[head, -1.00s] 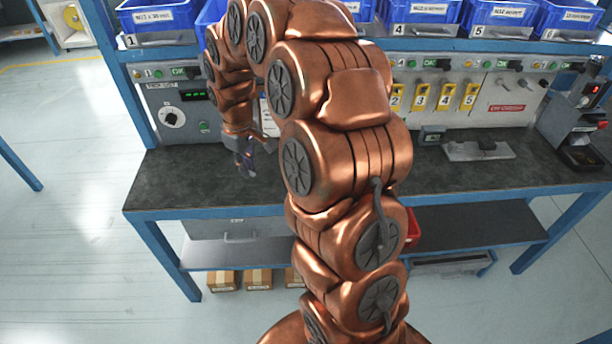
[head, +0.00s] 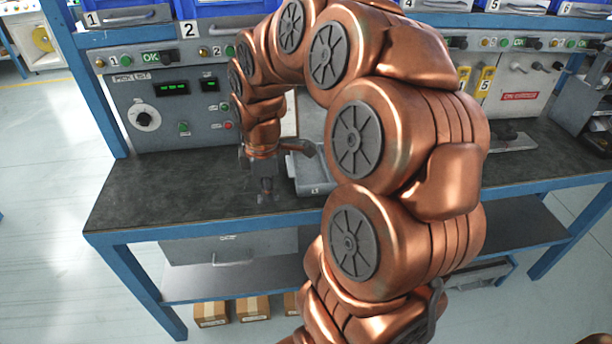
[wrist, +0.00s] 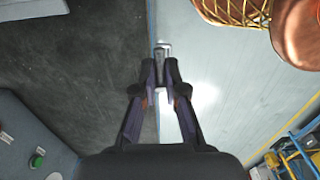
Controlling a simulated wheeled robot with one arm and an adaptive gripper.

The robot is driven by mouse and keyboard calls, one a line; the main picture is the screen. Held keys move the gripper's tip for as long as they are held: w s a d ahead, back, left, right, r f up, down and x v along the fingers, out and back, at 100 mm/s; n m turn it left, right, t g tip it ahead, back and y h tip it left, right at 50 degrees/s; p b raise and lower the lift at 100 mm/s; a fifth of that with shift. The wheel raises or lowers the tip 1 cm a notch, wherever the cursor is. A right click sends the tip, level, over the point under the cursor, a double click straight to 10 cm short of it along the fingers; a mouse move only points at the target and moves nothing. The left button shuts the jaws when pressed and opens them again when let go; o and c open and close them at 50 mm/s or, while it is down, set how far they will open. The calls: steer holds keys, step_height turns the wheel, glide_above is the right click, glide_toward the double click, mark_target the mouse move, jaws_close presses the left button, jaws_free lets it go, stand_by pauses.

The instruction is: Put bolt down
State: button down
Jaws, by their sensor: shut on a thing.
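My gripper (head: 265,192) points down over the front left part of the dark bench top (head: 150,190) in the head view. In the wrist view, the fingers of my gripper (wrist: 163,75) are close together near the bench's front edge. A small grey metal piece, which I take to be the bolt (wrist: 162,50), shows at the fingertips, with most of it hidden. The bolt is too small to make out in the head view. I cannot tell whether it touches the bench.
A grey metal unit (head: 308,172) stands on the bench just right of my gripper. The control panel (head: 165,110) rises behind. A drawer (head: 230,246) hangs below the bench top. The bench top left of my gripper is clear.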

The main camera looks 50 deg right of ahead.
steer(key=p, duration=0.1)
glide_above(311, 180)
steer(key=shift+a+f, duration=0.2)
steer(key=shift+f, duration=0.45)
steer(key=shift+s+d+f, duration=0.1)
steer(key=shift+d+f, duration=0.05)
steer(key=shift+d, duration=0.05)
steer(key=shift+f, duration=1.65)
steer(key=shift+f, duration=0.1)
steer(key=c, duration=1.2)
jaws_free()
